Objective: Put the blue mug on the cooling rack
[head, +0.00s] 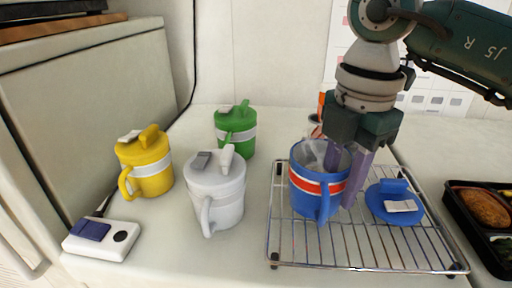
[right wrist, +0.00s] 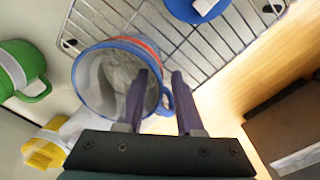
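The blue mug (head: 306,196) has a red and white band and no lid on it. It stands upright on the left part of the wire cooling rack (head: 360,262). It also shows in the right wrist view (right wrist: 84,62), where I look into its open top. My right gripper (head: 345,178) points down at the mug's right side. One finger is inside the mug and the other is outside, with a gap between them at the rim (right wrist: 164,72). It looks open. A blue lid (head: 388,187) lies on the rack's right part. My left gripper is not in view.
A white mug (head: 226,200), a green mug (head: 235,145) and a yellow mug (head: 150,178) stand lidded to the left. A white device (head: 103,247) lies at the front left. A black bento tray (head: 465,215) is right of the rack. A large pale box (head: 80,100) stands at the left.

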